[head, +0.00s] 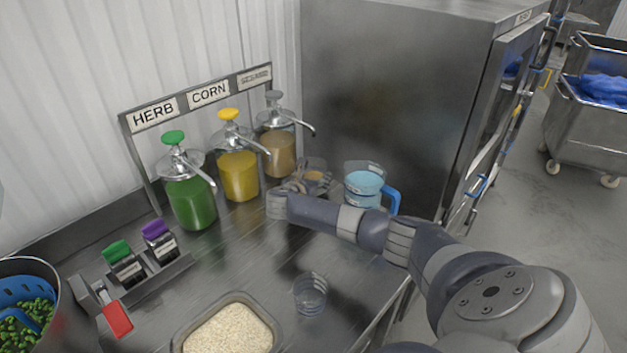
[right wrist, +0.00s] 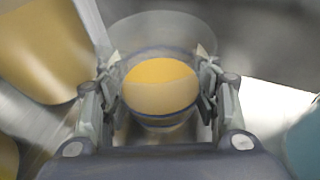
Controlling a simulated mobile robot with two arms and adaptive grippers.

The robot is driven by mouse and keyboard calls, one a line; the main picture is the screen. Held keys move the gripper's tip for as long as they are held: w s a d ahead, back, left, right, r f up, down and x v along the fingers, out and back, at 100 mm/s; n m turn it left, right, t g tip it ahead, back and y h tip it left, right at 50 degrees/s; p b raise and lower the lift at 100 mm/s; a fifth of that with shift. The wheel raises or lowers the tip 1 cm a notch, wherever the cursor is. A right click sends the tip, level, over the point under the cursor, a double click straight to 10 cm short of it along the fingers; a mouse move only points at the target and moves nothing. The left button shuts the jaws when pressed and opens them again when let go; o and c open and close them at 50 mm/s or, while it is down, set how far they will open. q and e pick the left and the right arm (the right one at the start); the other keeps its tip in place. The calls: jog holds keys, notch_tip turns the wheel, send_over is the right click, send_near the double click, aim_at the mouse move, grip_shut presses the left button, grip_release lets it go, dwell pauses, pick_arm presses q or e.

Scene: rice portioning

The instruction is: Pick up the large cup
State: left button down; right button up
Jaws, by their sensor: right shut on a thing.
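A clear large cup (head: 315,170) stands at the back of the steel table, between the dispensers and the blue cup. My right gripper (head: 303,184) is at it, partly hidden by its own wrist. In the right wrist view the clear cup (right wrist: 160,112) sits between the two fingers (right wrist: 158,68), which are shut on its sides. Yellow and tan colour shows in the cup; I cannot tell whether it is contents or seen through the wall. A smaller clear cup (head: 310,293) stands near the table's front. My left gripper is not in view.
Pump dispensers with green (head: 190,200), yellow (head: 239,175) and tan (head: 278,153) sauce stand left of my gripper. A blue-handled cup (head: 365,184) is close on the right. A steel cabinet (head: 390,90) rises behind. A rice pan (head: 272,325) is in front.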

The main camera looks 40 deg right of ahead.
aim_at(317, 167)
jog(key=shift+r, duration=0.15)
jog(key=shift+c, duration=0.2)
jog(key=shift+r, duration=0.5)
notch_tip(317, 167, up, 2)
jog(key=shift+b, duration=0.35)
jog(key=s+a, duration=0.2)
jog(key=a, duration=0.3)
jog(key=s+a+b, duration=0.1)
jog(key=s+a, duration=0.2)
jog(key=a, duration=0.2)
jog(key=s+a+b, duration=0.1)
jog(key=s+a, duration=0.2)
jog(key=a, duration=0.2)
jog(key=shift+a+r, duration=0.1)
jog(key=shift+a, duration=0.1)
jog(key=shift+s+a+b, duration=0.1)
jog(key=shift+a+b, duration=0.15)
jog(key=shift+b, duration=0.05)
jog(key=shift+a, duration=0.2)
